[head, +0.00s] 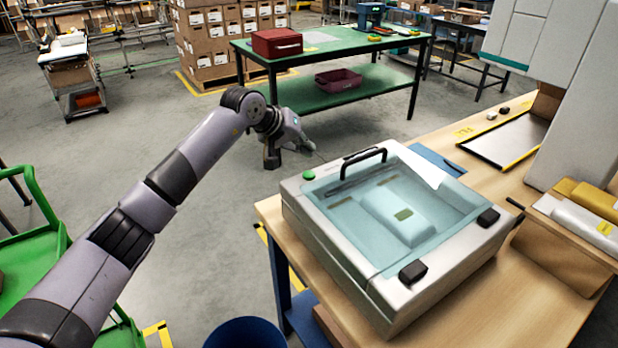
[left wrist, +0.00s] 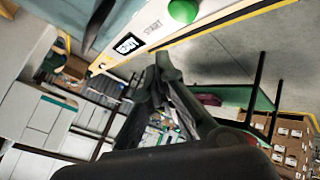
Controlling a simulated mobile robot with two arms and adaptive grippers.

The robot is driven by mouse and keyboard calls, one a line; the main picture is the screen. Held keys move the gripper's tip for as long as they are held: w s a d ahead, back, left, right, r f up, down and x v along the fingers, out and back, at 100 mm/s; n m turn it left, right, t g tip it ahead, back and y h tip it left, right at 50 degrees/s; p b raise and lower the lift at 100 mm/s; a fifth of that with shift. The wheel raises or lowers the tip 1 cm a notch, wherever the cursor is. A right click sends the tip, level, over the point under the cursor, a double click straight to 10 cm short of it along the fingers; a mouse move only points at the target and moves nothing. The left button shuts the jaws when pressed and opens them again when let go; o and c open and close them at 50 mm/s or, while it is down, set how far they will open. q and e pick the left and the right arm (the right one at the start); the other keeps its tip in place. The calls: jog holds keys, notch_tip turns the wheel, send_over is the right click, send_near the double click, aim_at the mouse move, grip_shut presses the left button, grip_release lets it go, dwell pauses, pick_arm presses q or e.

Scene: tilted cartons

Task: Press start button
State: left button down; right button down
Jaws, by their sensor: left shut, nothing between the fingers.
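The green start button (head: 308,175) is a small round knob on the back left corner of a white machine (head: 447,281) with a clear, closed lid (head: 345,204) and a black handle. In the left wrist view the button (left wrist: 183,11) is at the top edge, beside the word START and a small dark display (left wrist: 128,44). My left gripper (head: 312,147) is shut and empty, just behind the button in the head view. In the left wrist view its fingertips (left wrist: 164,62) are below the button, with a visible gap. My right gripper is in neither view.
The machine stands on a wooden table (head: 538,307). A tray with a yellow edge (head: 500,140) lies behind it, and a box with packages (head: 560,240) is at the right. A green table (head: 345,48) stands farther back. A green cart (head: 40,235) is at the left.

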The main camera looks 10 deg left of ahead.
aim_at(306, 172)
pick_arm(q)
jog(key=shift+f+b, duration=1.05)
jog(key=shift+f, duration=0.7)
jog(key=shift+f+b, duration=0.4)
jog(key=shift+b, duration=0.1)
jog(key=shift+f+b, duration=0.45)
jog(key=shift+b, duration=0.05)
dwell(0.4)
jog(key=shift+r, duration=0.1)
dwell(0.3)
jog(key=shift+r+p, duration=0.3)
jog(key=shift+r, duration=0.45)
jog(key=shift+r+p, duration=1.25)
jog(key=shift+r, duration=1.3)
